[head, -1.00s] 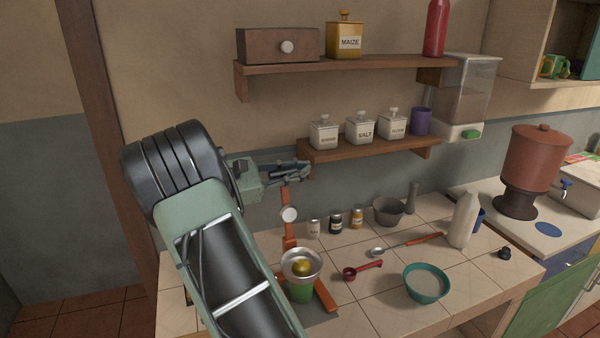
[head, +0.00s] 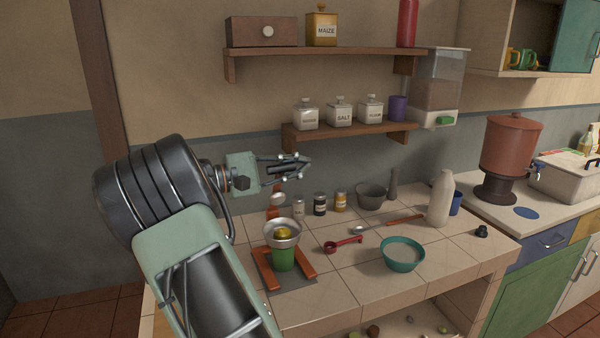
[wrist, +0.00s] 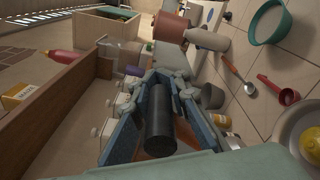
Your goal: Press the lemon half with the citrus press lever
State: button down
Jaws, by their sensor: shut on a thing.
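The citrus press has an orange base (head: 302,262) near the counter's left edge, its upright partly hidden behind the lemon and my gripper. A green cup (head: 283,259) stands between the base's arms with a metal strainer bowl (head: 270,231) above it. The yellow lemon half (head: 284,232) sits in the bowl and also shows at the wrist view's right edge (wrist: 312,142). A pale round press part (head: 277,198) is above and behind the lemon, apart from it. My gripper (head: 303,165) is shut on the lever's black handle (wrist: 158,122), high above the bowl.
A red scoop (head: 343,244), teal bowl (head: 403,254), spoon (head: 357,230) and small jars (head: 320,204) are right of the press. The shelf with white canisters (head: 340,112) is close behind my gripper. A white bottle (head: 440,198) stands farther right.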

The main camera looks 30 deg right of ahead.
jog(key=s+a+f+m+b, duration=0.1)
jog(key=s+f+m+b, duration=0.8)
jog(key=f+b, duration=0.4)
jog(key=shift+s+a+f+b, duration=0.15)
jog(key=shift+a+f+b, duration=0.15)
jog(key=shift+b, duration=2.35)
jog(key=shift+a, duration=0.1)
jog(key=c, duration=1.8)
grip_release()
jog(key=shift+c, duration=0.2)
jog(key=w+a, duration=0.2)
jog(key=a, duration=0.9)
jog(key=shift+a, duration=0.4)
